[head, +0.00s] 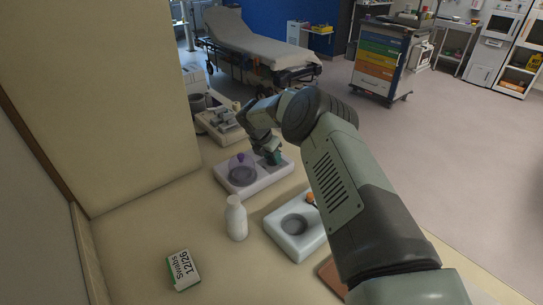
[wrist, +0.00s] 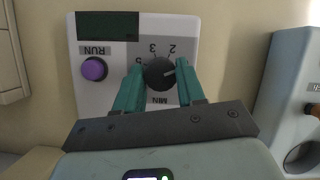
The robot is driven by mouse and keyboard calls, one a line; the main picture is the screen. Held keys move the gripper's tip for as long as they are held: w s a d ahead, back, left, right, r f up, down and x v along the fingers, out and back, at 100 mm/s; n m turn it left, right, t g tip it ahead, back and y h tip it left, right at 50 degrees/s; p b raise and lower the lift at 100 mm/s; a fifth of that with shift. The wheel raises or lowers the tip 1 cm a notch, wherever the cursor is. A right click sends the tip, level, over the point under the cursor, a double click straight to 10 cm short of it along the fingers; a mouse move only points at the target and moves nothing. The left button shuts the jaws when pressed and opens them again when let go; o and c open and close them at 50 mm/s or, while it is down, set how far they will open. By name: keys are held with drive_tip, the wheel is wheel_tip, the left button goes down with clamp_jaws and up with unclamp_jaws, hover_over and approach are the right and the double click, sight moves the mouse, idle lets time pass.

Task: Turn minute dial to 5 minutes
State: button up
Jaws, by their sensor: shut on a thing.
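The minute dial (wrist: 160,73) is a black round knob on a pale device panel, with "MIN" beside it and the numbers 2, 3 and 5 partly showing around it. Its light pointer line lies toward the right of the wrist view, slightly upward, near the 2 side and away from the 5. My gripper (wrist: 161,76) has its teal fingers on both sides of the dial, shut on it. In the head view my gripper (head: 272,157) is down at the right part of the pale device (head: 243,188), and the dial is hidden there.
A purple RUN button (wrist: 94,69) and a dark display (wrist: 107,26) are on the same panel. A white bottle (head: 236,218), a swabs box (head: 183,270) and another device (head: 281,226) stand nearer on the counter. A further device (head: 207,122) stands behind.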

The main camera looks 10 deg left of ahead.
drive_tip(key=n+y, duration=0.1)
drive_tip(key=n, duration=0.2)
drive_tip(key=n+t+y, duration=0.1)
drive_tip(key=n, duration=0.2)
drive_tip(key=shift+d+n, duration=0.2)
drive_tip(key=shift+n, duration=0.2)
drive_tip(key=n+y, duration=0.1)
drive_tip(key=n, duration=0.2)
drive_tip(key=n+y, duration=0.2)
drive_tip(key=n, duration=0.1)
drive_tip(key=shift+d+g, duration=0.1)
drive_tip(key=shift+g, duration=0.2)
drive_tip(key=n+y, duration=0.1)
drive_tip(key=n, duration=0.2)
drive_tip(key=shift+n+g, duration=0.4)
drive_tip(key=n+g+y, duration=0.1)
drive_tip(key=n, duration=0.2)
drive_tip(key=shift+w+d+n, duration=0.1)
drive_tip(key=shift+n, duration=0.3)
drive_tip(key=n+g, duration=0.2)
drive_tip(key=n, duration=0.3)
drive_tip(key=shift+n+g, duration=0.3)
drive_tip(key=shift+n, duration=0.3)
drive_tip(key=o, duration=1)
drive_tip(key=shift+o, duration=0.2)
